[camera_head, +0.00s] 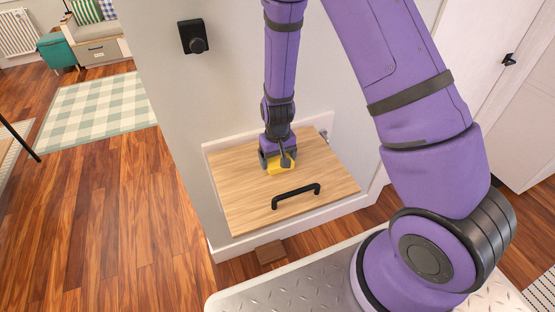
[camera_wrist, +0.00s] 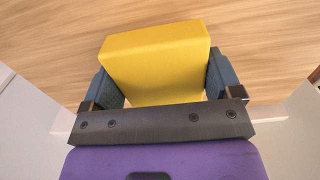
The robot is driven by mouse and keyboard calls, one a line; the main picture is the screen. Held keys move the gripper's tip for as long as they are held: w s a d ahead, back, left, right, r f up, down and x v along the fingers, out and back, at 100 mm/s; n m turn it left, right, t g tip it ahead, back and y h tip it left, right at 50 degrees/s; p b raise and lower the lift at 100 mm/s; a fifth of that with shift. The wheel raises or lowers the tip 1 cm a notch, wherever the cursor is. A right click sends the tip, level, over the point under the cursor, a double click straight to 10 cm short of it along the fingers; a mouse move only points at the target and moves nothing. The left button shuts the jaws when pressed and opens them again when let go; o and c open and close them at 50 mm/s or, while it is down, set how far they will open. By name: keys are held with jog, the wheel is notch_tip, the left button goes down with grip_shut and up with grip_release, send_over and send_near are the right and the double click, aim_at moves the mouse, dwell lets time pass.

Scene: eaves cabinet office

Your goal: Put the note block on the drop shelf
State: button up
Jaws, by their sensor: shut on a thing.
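The note block is a yellow block (camera_wrist: 155,62), held between the two fingers of my gripper (camera_wrist: 163,85) in the wrist view. In the head view the yellow note block (camera_head: 281,167) shows partly below my gripper (camera_head: 277,161), which hides the rest of it. The drop shelf is a light wooden board (camera_head: 235,185) with a black bar handle (camera_head: 296,195) near its front edge, folded out from the wall. My gripper and the block are over the back middle of the board. I cannot tell whether the block touches the wood.
A black knob fixture (camera_head: 194,37) is on the wall above the shelf. A small brown block (camera_head: 270,252) lies on the floor below the shelf's front. A checked rug (camera_head: 95,107) and a teal pouf (camera_head: 57,51) are at the left. Most of the board is bare.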

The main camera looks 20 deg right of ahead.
jog(key=shift+f, duration=0.3)
jog(key=o, duration=0.8)
jog(key=shift+f, duration=0.1)
